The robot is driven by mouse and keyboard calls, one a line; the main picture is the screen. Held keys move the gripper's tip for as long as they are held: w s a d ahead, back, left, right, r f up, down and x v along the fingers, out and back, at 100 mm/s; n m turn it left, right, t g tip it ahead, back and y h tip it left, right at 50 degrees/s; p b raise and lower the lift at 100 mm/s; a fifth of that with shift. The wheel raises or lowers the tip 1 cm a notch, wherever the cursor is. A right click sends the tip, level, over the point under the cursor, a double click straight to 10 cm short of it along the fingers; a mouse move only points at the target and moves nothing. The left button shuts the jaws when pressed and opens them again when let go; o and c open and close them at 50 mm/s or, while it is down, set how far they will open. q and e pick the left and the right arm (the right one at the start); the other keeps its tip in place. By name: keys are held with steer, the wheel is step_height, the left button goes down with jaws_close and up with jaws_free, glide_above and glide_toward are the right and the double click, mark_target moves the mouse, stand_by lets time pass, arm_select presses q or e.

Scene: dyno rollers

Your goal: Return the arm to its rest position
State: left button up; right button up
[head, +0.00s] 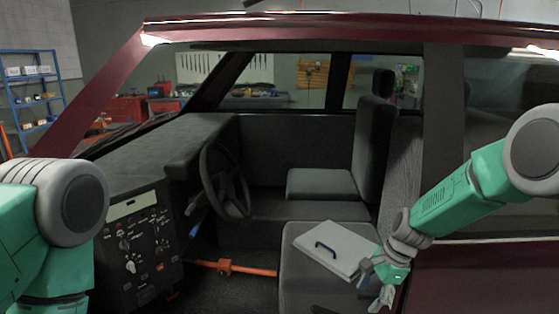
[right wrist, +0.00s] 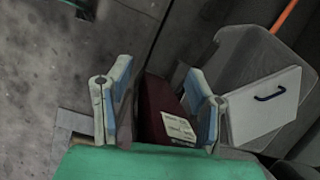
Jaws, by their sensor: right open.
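My right arm (head: 465,192), green and grey, reaches in from the right of the head view toward the vehicle's door opening. Its gripper (head: 376,284) is at the near seat's right edge, close to a pale flat panel with a dark blue handle (head: 330,243). In the right wrist view the gripper (right wrist: 158,88) has its two blue-padded fingers spread wide, with nothing held between them. The panel (right wrist: 262,108) lies to the right of the fingers there, apart from them. My left arm (head: 50,225) shows at the left edge; its gripper is out of view.
The dark red vehicle frame (head: 433,150) and roof edge (head: 330,20) surround the opening. Inside are a steering wheel (head: 224,181), a control panel (head: 137,243), the near seat (head: 298,262) and an orange bar (head: 255,270). Bare floor (right wrist: 50,60) shows left in the wrist view.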

steer(key=s+d+f+n+h+b, duration=0.1)
steer(key=s+f+n+b, duration=0.15)
steer(key=s+f, duration=0.4)
steer(key=s+d+f+n+h+b, duration=0.1)
steer(key=s+f+b, duration=0.2)
steer(key=f, duration=0.6)
steer(key=s+d+f+n+b, duration=0.1)
steer(key=s+f+n+b, duration=0.3)
steer(key=s, duration=0.5)
steer(key=s+d+f+n+h+b, duration=0.1)
steer(key=s+f+n+b, duration=0.3)
steer(key=s, duration=0.6)
steer(key=s+d+f+n+b, duration=0.2)
steer(key=s+f+n+b, duration=0.3)
steer(key=s, duration=0.5)
step_height(320, 180, down, 2)
steer(key=shift+s+f+h, duration=0.15)
steer(key=shift+s+h, duration=0.05)
steer(key=shift+h, duration=0.2)
steer(key=shift+w, duration=0.1)
